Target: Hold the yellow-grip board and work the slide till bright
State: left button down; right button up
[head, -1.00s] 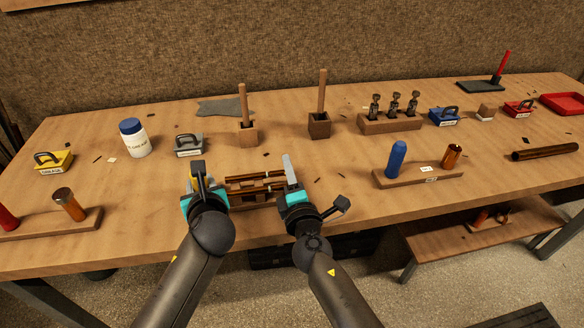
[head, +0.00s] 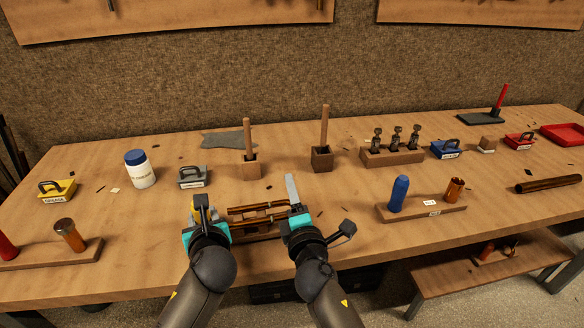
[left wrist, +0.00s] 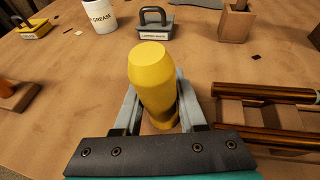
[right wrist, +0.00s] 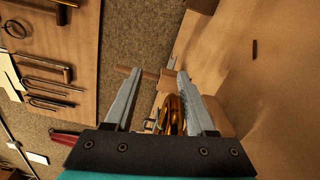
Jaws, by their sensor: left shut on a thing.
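The yellow grip (left wrist: 152,85) stands upright between the two fingers of my left gripper (left wrist: 153,100), which is shut on it. In the head view the yellow grip (head: 201,202) shows at the left end of the board. The slide's copper-brown tubes (head: 258,208) lie across the board, just right of the grip. They also show in the left wrist view (left wrist: 265,92). My right gripper (head: 293,188) is at the right end of the tubes, fingers upward. In the right wrist view its fingers (right wrist: 157,76) are apart, with nothing clearly held. The tubes' undersides are hidden.
Two wooden holders (head: 250,168) (head: 322,160) are behind the slide. A rack with a blue plug (head: 398,193) stands at right. The bench front edge is close.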

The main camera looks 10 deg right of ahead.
notch_tip(320, 180, up, 8)
jog(key=shift+a+f, duration=0.15)
dwell(0.3)
jog(key=shift+s+f, duration=0.25)
jog(key=shift+s, duration=0.25)
jog(key=s, duration=1.2)
jog(key=shift+s+f, duration=0.2)
jog(key=shift+s, duration=0.2)
jog(key=shift+f, duration=0.1)
dwell(0.7)
